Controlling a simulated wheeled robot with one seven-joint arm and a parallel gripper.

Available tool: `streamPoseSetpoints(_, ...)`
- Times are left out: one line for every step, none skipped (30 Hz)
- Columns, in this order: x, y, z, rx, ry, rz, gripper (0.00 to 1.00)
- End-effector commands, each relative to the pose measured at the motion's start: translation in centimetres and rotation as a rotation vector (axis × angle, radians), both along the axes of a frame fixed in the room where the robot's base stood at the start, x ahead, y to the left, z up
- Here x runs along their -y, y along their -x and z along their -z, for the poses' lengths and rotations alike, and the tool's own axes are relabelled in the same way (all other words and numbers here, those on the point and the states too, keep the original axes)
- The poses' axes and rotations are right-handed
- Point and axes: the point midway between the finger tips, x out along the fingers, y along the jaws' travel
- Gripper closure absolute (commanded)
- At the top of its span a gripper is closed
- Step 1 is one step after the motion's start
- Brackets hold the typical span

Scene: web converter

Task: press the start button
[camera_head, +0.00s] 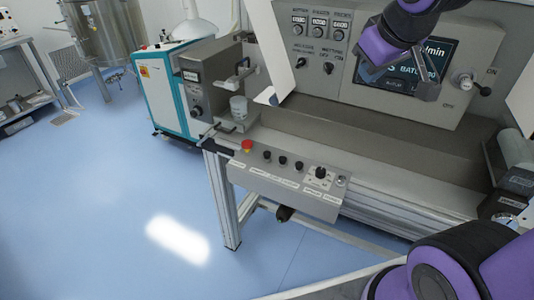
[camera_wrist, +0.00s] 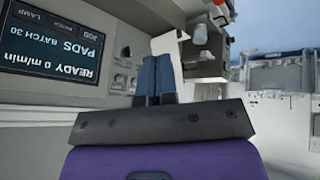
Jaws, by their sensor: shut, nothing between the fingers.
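A sloped grey control box (camera_head: 240,172) on the front of the machine carries a row of small black buttons (camera_head: 283,160), with labels too small to read, so I cannot tell which is the start button. A red mushroom button (camera_head: 247,145) is at its left end and a black rotary knob (camera_head: 320,173) towards its right. My gripper (camera_head: 368,72) is up in front of the machine's screen, above and to the right of the box, apart from the buttons. In the wrist view its blue fingers (camera_wrist: 155,62) are together and empty.
The screen (camera_wrist: 52,42) appears upside down in the wrist view and reads READY, 0 m/min, PADS, BATCH 30. An upper grey panel (camera_head: 310,50) has dials and switches. A lever (camera_head: 470,82) marked ON and OFF is at right. Blue floor (camera_head: 130,220) is clear at left.

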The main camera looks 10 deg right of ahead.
Motion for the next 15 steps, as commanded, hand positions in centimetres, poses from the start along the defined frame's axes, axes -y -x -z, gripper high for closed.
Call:
streamPoseSetpoints(-0.2,-1.4,0.6,0.002,0.019,-0.029,1.0)
streamPoseSetpoints(-0.3,-2.1,0.8,0.008,0.031,-0.048,1.0)
streamPoseSetpoints(-0.5,-3.1,1.2,0.015,0.045,-0.071,1.0)
streamPoseSetpoints(-0.6,-3.9,1.5,0.02,0.056,-0.091,1.0)
streamPoseSetpoints(-0.7,-4.6,1.8,0.025,0.067,-0.11,1.0)
streamPoseSetpoints(-1.0,-5.6,2.3,0.032,0.079,-0.135,1.0)
streamPoseSetpoints(-1.1,-6.3,2.6,0.038,0.091,-0.155,1.0)
streamPoseSetpoints(-1.3,-7.0,2.9,0.043,0.099,-0.175,1.0)
streamPoseSetpoints(-1.6,-8.0,3.4,0.051,0.111,-0.2,1.0)
streamPoseSetpoints(-1.8,-8.7,3.8,0.057,0.121,-0.221,1.0)
streamPoseSetpoints(-2.0,-9.3,4.2,0.062,0.129,-0.241,1.0)
streamPoseSetpoints(-2.3,-10.2,4.8,0.068,0.139,-0.268,1.0)
streamPoseSetpoints(-2.5,-10.9,5.3,0.074,0.148,-0.29,1.0)
streamPoseSetpoints(-2.8,-11.5,5.7,0.08,0.155,-0.31,1.0)
streamPoseSetpoints(-3.1,-12.4,6.3,0.088,0.164,-0.337,1.0)
